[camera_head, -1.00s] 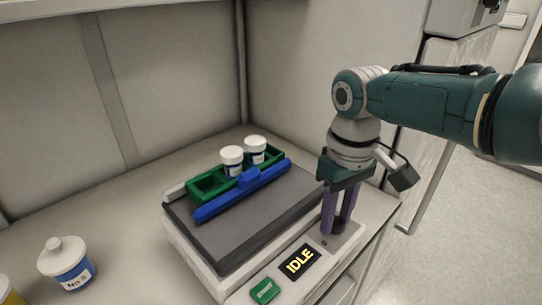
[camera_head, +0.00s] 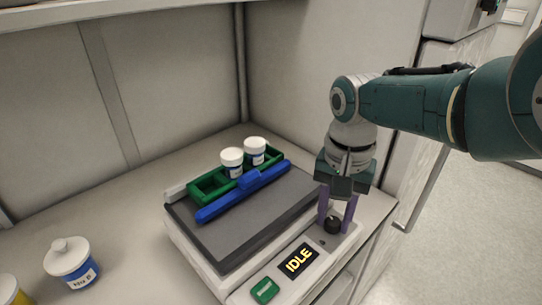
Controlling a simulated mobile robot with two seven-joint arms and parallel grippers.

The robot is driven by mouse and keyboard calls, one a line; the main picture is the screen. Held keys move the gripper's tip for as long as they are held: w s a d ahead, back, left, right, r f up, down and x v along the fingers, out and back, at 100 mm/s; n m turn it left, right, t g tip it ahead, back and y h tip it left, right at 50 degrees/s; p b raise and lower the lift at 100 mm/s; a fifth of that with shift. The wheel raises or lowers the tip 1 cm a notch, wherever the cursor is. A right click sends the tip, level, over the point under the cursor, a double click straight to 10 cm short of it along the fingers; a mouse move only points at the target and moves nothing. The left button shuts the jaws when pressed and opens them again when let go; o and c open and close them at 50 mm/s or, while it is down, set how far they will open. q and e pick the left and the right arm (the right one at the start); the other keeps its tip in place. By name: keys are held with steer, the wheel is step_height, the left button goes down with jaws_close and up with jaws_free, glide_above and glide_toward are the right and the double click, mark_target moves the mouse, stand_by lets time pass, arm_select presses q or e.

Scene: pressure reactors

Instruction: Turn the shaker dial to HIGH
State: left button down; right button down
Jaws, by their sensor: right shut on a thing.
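The shaker (camera_head: 245,225) stands on the bench, with a dark grey platform and a pale front panel. Its display (camera_head: 298,261) reads IDLE in yellow. The black round dial (camera_head: 333,225) is at the right end of the panel. My right gripper (camera_head: 337,218) points down over it, with its purple fingers on either side, shut on the dial. Any markings around the dial are too small or hidden to read. My left gripper is not in view.
A green rack (camera_head: 208,187) with two white-capped jars (camera_head: 232,162) and a blue clamp bar (camera_head: 243,191) sits on the platform. A green button (camera_head: 264,290) is on the panel's left. A labelled jar (camera_head: 72,264) stands at the left. Walls close in behind.

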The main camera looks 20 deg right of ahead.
steer(key=m, duration=0.3)
steer(key=shift+r+m, duration=0.1)
steer(key=shift+m, duration=0.3)
steer(key=m, duration=0.3)
steer(key=shift+m, duration=0.3)
steer(key=m, duration=0.3)
steer(key=shift+m, duration=2.2)
steer(key=c, duration=0.8)
jaws_free()
